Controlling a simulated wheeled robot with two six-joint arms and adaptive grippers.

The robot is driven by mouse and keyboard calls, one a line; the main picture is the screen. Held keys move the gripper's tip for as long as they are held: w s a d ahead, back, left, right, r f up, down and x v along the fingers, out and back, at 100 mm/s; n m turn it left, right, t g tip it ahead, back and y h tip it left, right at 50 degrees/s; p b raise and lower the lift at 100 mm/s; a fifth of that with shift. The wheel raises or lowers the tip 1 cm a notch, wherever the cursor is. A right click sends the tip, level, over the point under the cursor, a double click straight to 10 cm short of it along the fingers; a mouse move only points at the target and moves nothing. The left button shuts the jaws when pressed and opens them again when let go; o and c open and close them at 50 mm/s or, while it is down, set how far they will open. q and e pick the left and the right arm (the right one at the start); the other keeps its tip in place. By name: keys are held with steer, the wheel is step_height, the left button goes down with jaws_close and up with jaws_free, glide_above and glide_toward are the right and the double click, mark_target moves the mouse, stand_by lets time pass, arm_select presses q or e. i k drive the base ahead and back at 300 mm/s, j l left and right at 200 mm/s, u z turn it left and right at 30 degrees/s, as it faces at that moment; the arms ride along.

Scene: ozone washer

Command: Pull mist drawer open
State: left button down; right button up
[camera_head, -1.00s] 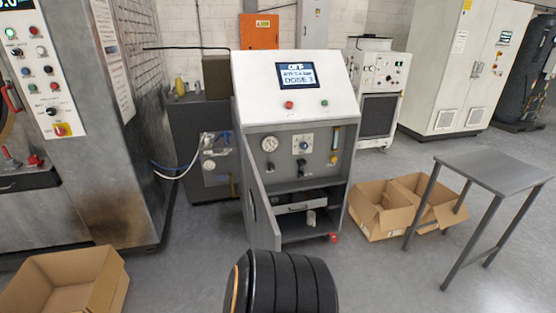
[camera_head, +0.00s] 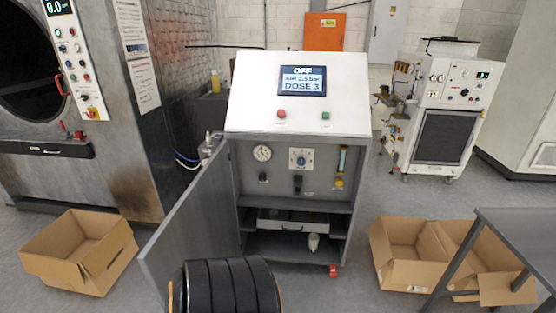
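The ozone washer cabinet (camera_head: 290,91) stands upright in the middle, with a sloped white top and a screen (camera_head: 302,81) reading OFF and DOSE 3. Its grey door (camera_head: 188,225) is swung open to the left. Inside, below the gauge panel (camera_head: 283,167), a shallow drawer (camera_head: 292,226) with a light front and a small handle sits within the lower bay; it looks pushed in. A pale small object hangs or stands under its right part; I cannot tell which. A black ribbed part, likely my own arm, shows at the bottom. Neither gripper is visible.
Open cardboard boxes lie at left (camera_head: 78,252) and right (camera_head: 415,254). A grey metal table (camera_head: 520,234) stands at the right edge. A white machine (camera_head: 442,115) is behind right, and a large steel machine (camera_head: 150,100) at left. Floor before the cabinet is partly clear.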

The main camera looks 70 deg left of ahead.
mark_target(301, 220)
steer(key=i+j+u, duration=0.1)
steer(key=u, duration=0.4)
steer(key=i+u, duration=0.3)
steer(key=u, duration=0.2)
steer(key=i+l+u, duration=0.1)
steer(key=u, duration=0.4)
steer(key=i+l+u, duration=0.15)
steer(key=u, duration=0.3)
steer(key=i+l+u, duration=0.25)
steer(key=u, duration=0.25)
